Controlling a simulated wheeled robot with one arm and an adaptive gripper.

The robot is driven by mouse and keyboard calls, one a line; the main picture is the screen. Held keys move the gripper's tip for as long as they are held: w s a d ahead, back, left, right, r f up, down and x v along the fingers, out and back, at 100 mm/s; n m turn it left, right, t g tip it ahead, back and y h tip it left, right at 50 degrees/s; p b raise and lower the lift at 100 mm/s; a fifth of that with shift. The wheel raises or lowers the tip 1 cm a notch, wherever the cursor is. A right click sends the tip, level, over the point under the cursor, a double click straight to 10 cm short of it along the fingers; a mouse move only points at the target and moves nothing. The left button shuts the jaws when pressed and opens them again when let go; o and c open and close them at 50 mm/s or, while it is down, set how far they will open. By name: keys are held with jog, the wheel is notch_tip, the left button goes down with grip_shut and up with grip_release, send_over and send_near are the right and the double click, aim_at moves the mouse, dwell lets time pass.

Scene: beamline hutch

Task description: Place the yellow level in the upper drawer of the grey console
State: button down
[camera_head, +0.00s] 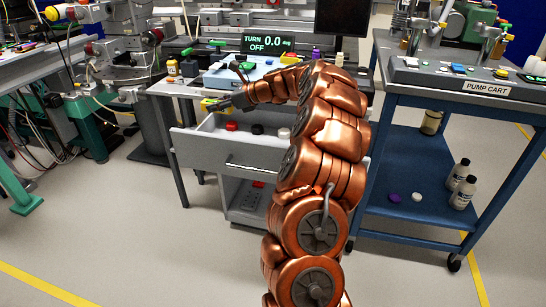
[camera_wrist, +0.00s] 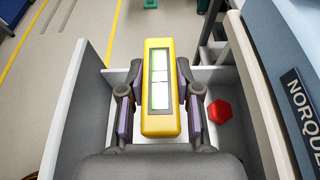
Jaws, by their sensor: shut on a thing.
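The yellow level (camera_wrist: 160,55), a block with a pale window on top, is gripped between the two fingers of my gripper (camera_wrist: 158,100) in the wrist view. In the head view the level (camera_head: 208,104) shows as a small yellow piece at my gripper (camera_head: 226,102), partly hidden by it. The upper drawer (camera_head: 215,154) of the grey console is pulled out. My gripper holds the level above this drawer, near its back left. In the wrist view the drawer wall (camera_wrist: 76,95) lies left of the level. My arm hides the drawer's right part.
A red piece (camera_head: 231,126), a black piece (camera_head: 257,129) and a white piece (camera_head: 284,133) lie in the drawer. The red one is right of the level in the wrist view (camera_wrist: 219,110). A blue pump cart (camera_head: 450,92) stands right; a green-legged frame (camera_head: 97,150) stands left.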

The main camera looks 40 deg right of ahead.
notch_tip(320, 180, down, 10)
jog(key=b, duration=0.3)
jog(key=shift+r+b, duration=0.2)
jog(key=shift+b, duration=0.2)
jog(key=shift+f, duration=0.15)
jog(key=shift+f+p, duration=0.35)
jog(key=shift+f, duration=0.25)
jog(key=c, duration=0.8)
grip_release()
jog(key=shift+d+r, duration=0.1)
jog(key=shift+r+b, duration=0.35)
jog(key=shift+b, duration=0.1)
jog(key=p+v, duration=0.3)
jog(key=v, duration=0.7)
jog(key=shift+s+r, duration=0.2)
jog(key=shift+r, duration=0.1)
jog(key=shift+v, duration=0.8)
